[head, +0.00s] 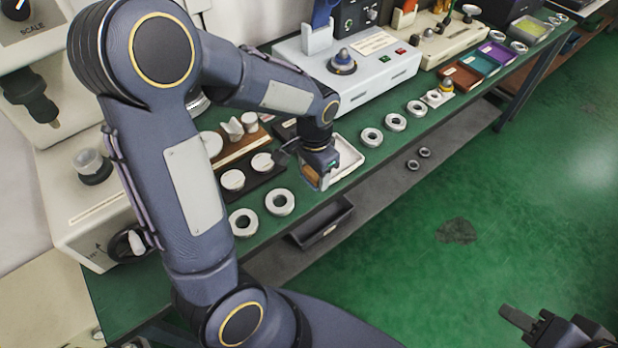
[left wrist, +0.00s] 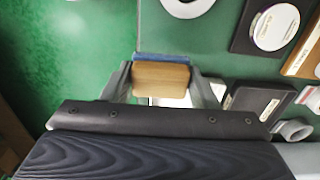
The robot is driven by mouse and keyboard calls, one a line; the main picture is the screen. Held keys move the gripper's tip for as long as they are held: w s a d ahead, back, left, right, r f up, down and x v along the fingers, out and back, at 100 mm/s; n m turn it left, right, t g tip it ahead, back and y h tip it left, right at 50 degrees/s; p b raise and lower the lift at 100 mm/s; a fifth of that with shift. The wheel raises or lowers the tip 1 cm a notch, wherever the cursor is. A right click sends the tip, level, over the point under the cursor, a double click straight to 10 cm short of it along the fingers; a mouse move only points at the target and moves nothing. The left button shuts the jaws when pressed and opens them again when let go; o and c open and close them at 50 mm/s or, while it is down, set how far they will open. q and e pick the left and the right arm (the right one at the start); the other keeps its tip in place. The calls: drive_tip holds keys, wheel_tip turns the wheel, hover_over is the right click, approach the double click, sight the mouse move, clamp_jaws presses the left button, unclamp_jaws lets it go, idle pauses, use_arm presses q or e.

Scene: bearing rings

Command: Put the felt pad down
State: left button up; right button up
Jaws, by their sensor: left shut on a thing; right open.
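The felt pad (left wrist: 161,76) is a tan wooden block with a blue layer along one edge. My left gripper (left wrist: 163,84) is shut on it, with a finger at each end of the block in the left wrist view. In the head view the left gripper (head: 316,170) points down over the front edge of the green bench, beside a white tray (head: 359,166). The brown side of the pad shows there below the gripper. I cannot tell its height above the bench. My right gripper (head: 548,328) is open and empty at the lower right, away from the bench.
Bearing rings (head: 280,202) lie on the bench left of the gripper, and several more (head: 396,122) to its right. White discs sit on a dark board (head: 251,190). A black bin (head: 322,222) stands below the bench edge. A white-grey machine (head: 385,68) stands behind.

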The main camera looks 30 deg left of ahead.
sight(309, 187)
use_arm(q)
drive_tip(key=shift+w+a+f, duration=0.3)
drive_tip(key=shift+a+f, duration=0.2)
drive_tip(key=shift+f, duration=0.2)
drive_tip(key=shift+w+a+f, duration=0.1)
drive_tip(key=shift+a+f, duration=0.1)
drive_tip(key=shift+f, duration=0.8)
drive_tip(key=shift+w+a+f, duration=0.1)
drive_tip(key=shift+a+f, duration=0.1)
drive_tip(key=shift+f, duration=0.8)
drive_tip(key=shift+f, duration=0.1)
drive_tip(key=shift+f+b, duration=0.15)
drive_tip(key=shift+b, duration=0.15)
drive_tip(key=o, duration=0.9)
drive_tip(key=shift+o, duration=0.2)
